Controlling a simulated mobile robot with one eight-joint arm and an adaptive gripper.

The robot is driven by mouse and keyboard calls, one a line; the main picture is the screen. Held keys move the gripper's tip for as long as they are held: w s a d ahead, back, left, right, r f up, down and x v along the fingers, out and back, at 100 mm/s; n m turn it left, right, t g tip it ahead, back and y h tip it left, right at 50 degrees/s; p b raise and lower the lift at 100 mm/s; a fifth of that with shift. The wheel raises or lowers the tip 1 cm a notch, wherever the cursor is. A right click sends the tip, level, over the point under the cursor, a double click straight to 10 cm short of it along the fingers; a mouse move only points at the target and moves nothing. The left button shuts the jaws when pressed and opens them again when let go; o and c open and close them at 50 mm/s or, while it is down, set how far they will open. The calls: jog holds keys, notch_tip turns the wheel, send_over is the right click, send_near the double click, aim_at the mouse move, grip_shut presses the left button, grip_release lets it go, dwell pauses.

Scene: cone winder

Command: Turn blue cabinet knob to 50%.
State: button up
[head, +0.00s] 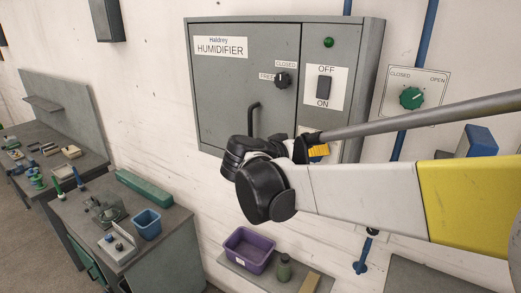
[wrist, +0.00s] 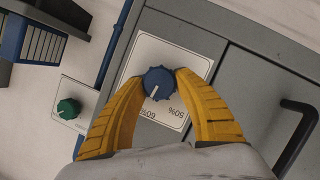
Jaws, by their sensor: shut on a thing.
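The blue knob (wrist: 159,83) sits on a white plate (wrist: 187,57) on the grey humidifier cabinet (head: 240,94). In the wrist view the plate looks upside down, with 60% at lower left and 50% at lower right of the knob. The knob's white pointer line points down and slightly left, nearer the 60% mark. My gripper (wrist: 159,80) has its yellow fingers on both sides of the knob and is shut on it. In the head view my gripper (head: 318,151) is at the cabinet's lower right, and my arm hides the blue knob.
The cabinet has a black door handle (head: 252,116), a FREE/CLOSED knob (head: 283,80), an OFF/ON switch (head: 323,88) and a green lamp (head: 328,42). A green knob (head: 411,97) is on the wall to the right. A purple bin (head: 248,249) stands below.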

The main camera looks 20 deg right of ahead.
jog(key=n+h+b, duration=0.1)
jog(key=n+b, duration=0.1)
jog(key=n+g+h+b, duration=0.1)
jog(key=n+b, duration=0.1)
jog(key=shift+w+f+n+h+b, duration=0.1)
jog(key=shift+f+n+h+b, duration=0.1)
jog(key=shift+n+h+b, duration=0.15)
jog(key=n+h+b, duration=0.2)
jog(key=n+b, duration=0.1)
jog(key=n, duration=0.1)
jog(key=shift+r, duration=0.1)
jog(key=shift+n, duration=0.25)
dwell(0.3)
jog(key=o, duration=1.2)
jog(key=shift+a, duration=0.1)
jog(key=v, duration=1.1)
jog(key=shift+a, duration=0.4)
jog(key=shift+b, duration=0.35)
